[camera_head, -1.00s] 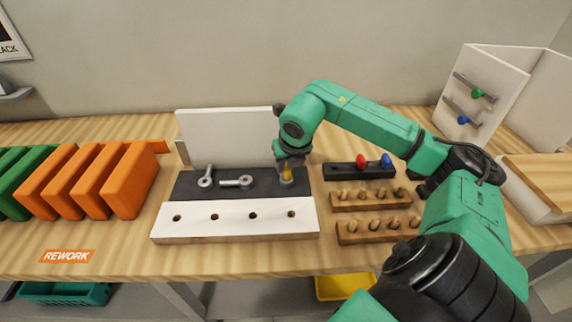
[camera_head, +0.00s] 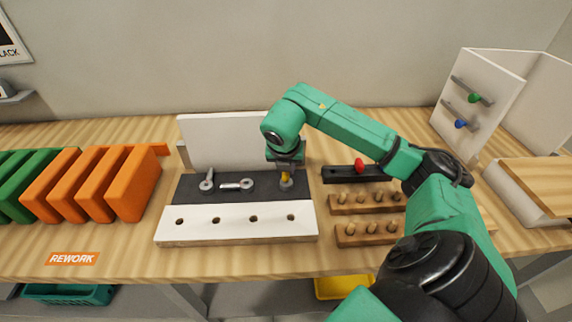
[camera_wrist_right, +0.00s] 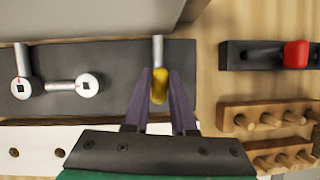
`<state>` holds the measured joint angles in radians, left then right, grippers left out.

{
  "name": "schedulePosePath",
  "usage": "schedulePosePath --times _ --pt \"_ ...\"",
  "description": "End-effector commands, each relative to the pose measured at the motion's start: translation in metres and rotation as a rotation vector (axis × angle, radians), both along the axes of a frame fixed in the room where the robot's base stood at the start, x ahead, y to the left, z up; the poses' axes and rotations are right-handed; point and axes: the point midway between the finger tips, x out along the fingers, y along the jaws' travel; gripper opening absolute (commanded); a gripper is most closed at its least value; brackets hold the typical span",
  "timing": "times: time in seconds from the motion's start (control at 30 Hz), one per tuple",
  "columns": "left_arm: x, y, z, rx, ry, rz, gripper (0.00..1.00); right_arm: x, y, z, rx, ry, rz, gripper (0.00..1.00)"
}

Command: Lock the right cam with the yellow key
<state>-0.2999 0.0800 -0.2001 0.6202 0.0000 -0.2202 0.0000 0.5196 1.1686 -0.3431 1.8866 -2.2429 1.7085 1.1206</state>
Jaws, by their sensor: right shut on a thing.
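My right gripper (camera_head: 287,170) is shut on the yellow key (camera_wrist_right: 160,86), pointing down over the right end of the dark fixture strip (camera_head: 262,192). The key stands over the right cam (camera_head: 286,184). In the wrist view the key and fingers hide the cam's round head, and only its grey lever (camera_wrist_right: 158,48) shows, pointing away toward the back panel. I cannot tell how deep the key sits. The left cam (camera_wrist_right: 22,88) has its lever pointing to the back; the middle cam (camera_wrist_right: 87,85) has its lever pointing left. Both show red marks. My left gripper is out of view.
A white board with holes (camera_head: 190,229) lies in front of the strip, and a white panel (camera_head: 230,140) stands behind. To the right are a dark key rack with a red key (camera_head: 359,165) and two wooden peg racks (camera_head: 345,236). Orange panels (camera_head: 135,185) stand left.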

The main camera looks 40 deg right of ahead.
Motion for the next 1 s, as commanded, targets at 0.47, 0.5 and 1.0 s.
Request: schedulePosePath --times 0.47,0.5,1.0 --pt "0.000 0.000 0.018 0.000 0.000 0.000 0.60 0.001 0.000 0.027 0.000 -0.003 0.002 0.00" --pt "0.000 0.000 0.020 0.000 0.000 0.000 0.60 0.000 0.000 0.029 0.001 -0.002 0.002 0.00" --pt "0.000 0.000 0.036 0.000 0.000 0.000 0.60 0.000 0.000 0.054 0.001 -0.002 0.002 0.00"
